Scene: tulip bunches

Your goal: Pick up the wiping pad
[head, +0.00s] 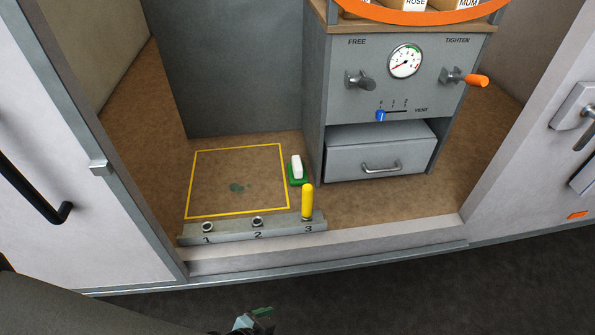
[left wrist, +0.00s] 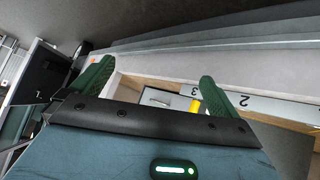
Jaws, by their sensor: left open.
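The wiping pad (head: 297,168), a white block on a green base, stands on the brown floor of the bay, just right of the yellow-outlined square (head: 192,180). My left gripper (head: 262,313) shows at the bottom edge of the head view, well in front of the bay and apart from the pad. In the left wrist view its two green fingers (left wrist: 153,85) are spread with nothing between them. I cannot make out the pad in that view. My right gripper is not in view.
A grey rail (head: 240,231) numbered 1 to 3 runs along the front, with a yellow upright handle (head: 308,201) at 3, close in front of the pad. A grey cabinet (head: 340,100) with gauge, knobs and drawer (head: 380,155) stands right of the pad. A raised sill (head: 380,239) crosses the opening.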

